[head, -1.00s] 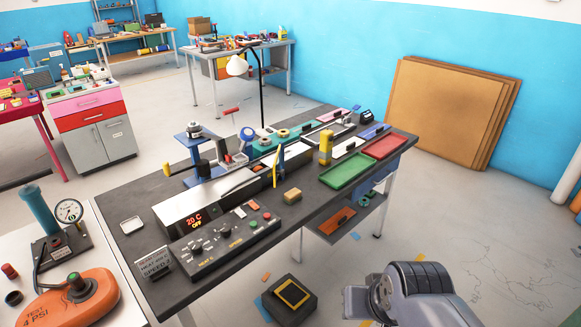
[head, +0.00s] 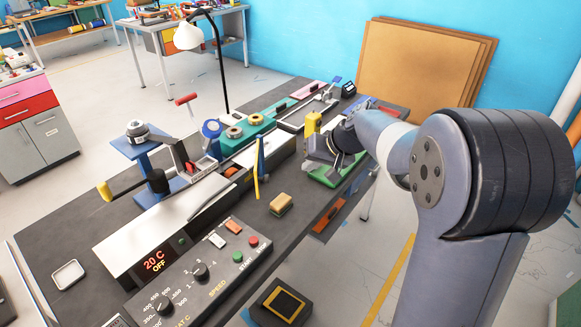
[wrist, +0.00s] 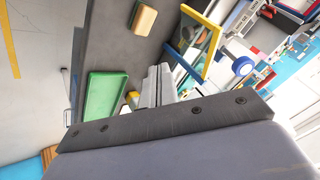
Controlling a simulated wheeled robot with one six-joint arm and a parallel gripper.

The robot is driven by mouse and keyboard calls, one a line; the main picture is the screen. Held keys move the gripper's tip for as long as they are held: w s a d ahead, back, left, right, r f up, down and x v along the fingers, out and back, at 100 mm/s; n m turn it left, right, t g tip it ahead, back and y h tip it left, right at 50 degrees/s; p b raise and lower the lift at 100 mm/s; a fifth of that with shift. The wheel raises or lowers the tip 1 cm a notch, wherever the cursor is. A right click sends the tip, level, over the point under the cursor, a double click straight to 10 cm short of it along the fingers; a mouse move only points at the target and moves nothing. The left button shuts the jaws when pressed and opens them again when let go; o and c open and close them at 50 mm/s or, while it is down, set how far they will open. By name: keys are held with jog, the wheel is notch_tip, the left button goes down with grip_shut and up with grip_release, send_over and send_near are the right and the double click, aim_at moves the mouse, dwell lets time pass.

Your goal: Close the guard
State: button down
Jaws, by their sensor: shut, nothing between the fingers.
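The guard (head: 257,172) looks like a panel with a yellow edge and a blue side, standing raised over the long metal-topped machine (head: 135,240). In the head view it is seen nearly edge-on. In the wrist view the guard (wrist: 212,55) shows a clear pane within a yellow and blue frame, just right of my fingertips. My gripper (wrist: 160,78) is shut and empty, apart from the guard. In the head view my gripper (head: 332,146) hangs near the green tray, right of the guard; its fingertips are hard to make out there.
The machine's control panel (head: 210,275) has knobs and buttons; its display reads 20 C OFF. A sponge-like block (head: 281,204) lies on the bench beside the guard. A yellow bottle-like object (head: 312,126) stands behind my gripper. A lamp (head: 190,36) rises at the back.

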jog(key=w+a+f+p, duration=0.3)
jog(key=a+f, duration=0.4)
jog(key=a, duration=0.1)
jog(key=shift+w+a+f, duration=0.2)
jog(key=shift+w+a, duration=0.05)
jog(key=shift+w, duration=0.05)
jog(key=shift+s+a, duration=0.1)
